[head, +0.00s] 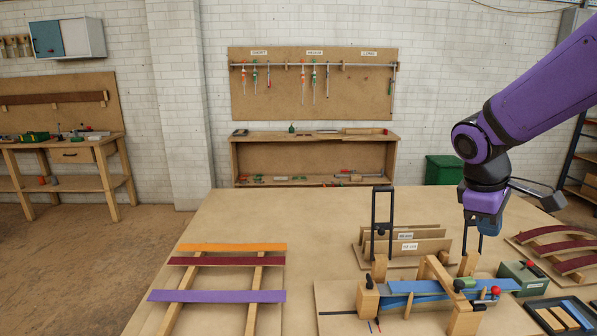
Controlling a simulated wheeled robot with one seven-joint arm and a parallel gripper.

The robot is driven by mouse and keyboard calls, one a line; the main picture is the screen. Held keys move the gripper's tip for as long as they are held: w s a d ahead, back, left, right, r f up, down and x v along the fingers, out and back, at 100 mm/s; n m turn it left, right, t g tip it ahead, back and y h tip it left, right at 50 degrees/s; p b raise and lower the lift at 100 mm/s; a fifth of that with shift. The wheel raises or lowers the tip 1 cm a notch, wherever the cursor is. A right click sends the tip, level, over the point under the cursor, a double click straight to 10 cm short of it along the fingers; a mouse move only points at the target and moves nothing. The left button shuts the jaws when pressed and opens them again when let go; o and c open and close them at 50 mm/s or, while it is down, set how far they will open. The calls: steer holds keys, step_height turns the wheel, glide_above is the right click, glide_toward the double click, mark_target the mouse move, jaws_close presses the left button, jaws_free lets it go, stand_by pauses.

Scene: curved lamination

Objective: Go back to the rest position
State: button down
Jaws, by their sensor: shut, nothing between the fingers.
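My gripper (481,236) hangs from the purple arm at the right, pointing down above the table. Its fingers are small in view and appear shut and empty. Below and in front of it is a wooden clamping jig (441,274) with blue strips (425,287) lying across it. A red-knobbed and a green-knobbed part sit on the jig's right end.
A wooden rack (256,278) at the left holds orange, dark red and purple strips. A labelled board holder (408,235) stands behind the jig. Curved dark red strips (556,247) lie at the right by a green box (523,272). The table's middle (310,220) is clear.

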steer(key=s+a+r+m+t+y, duration=0.2)
steer(key=s+r+m, duration=0.2)
steer(key=s, duration=0.5)
steer(key=s+a+r+m+t+y, duration=0.2)
steer(key=s+a+r+m, duration=0.1)
steer(key=s, duration=0.5)
steer(key=shift+s+r+m+t, duration=0.4)
steer(key=shift+r+m, duration=0.2)
steer(key=shift+r, duration=0.1)
